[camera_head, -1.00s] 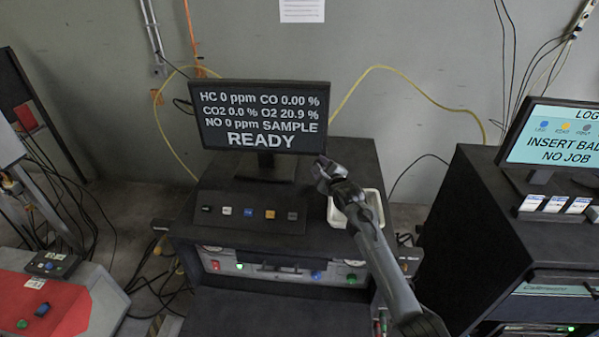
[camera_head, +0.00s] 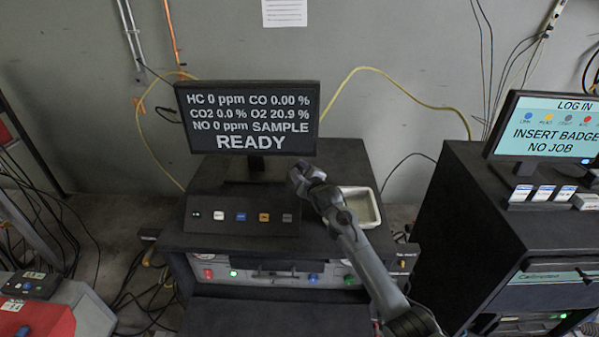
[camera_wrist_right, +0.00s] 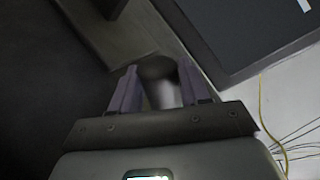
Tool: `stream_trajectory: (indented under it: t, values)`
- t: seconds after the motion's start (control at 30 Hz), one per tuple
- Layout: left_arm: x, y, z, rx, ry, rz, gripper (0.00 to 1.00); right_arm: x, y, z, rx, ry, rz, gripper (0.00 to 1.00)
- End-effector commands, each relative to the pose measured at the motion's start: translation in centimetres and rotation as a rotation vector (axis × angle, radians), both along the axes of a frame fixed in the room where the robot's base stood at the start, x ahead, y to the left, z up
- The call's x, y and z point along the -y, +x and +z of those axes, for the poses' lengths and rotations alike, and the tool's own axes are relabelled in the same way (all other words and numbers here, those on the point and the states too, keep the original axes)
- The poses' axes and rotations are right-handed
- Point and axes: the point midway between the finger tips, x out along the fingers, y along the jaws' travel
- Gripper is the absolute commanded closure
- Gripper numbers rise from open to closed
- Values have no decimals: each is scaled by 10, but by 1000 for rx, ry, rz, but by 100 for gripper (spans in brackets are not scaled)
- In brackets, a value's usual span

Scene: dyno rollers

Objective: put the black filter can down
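My right gripper (camera_head: 303,176) is over the black bench cabinet, near the monitor's lower right corner and left of the white tray. In the right wrist view, its two fingers (camera_wrist_right: 158,88) stand on either side of a rounded dark can (camera_wrist_right: 157,68), with a lighter grey side below its dark end. The fingers appear shut on this can, the black filter can. In the head view the can is small and hard to separate from the dark gripper. My left gripper is not in view.
A white tray (camera_head: 374,222) sits on the cabinet top, partly behind my right arm. A monitor (camera_head: 250,87) reads READY. A button panel (camera_head: 213,228) lies in front of it. Another dark cabinet (camera_head: 480,215) with a screen stands at the right.

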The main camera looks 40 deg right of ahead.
Motion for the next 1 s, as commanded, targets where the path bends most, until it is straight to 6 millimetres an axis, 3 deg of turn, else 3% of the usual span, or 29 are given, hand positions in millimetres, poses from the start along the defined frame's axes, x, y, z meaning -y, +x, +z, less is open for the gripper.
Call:
stream_trajectory:
  t: [0.53,1.0]
  values:
    - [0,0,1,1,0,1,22,-2,-6,4,1,0,1,46]
    - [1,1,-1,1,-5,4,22,-20,-69,15,2,2,1,46]
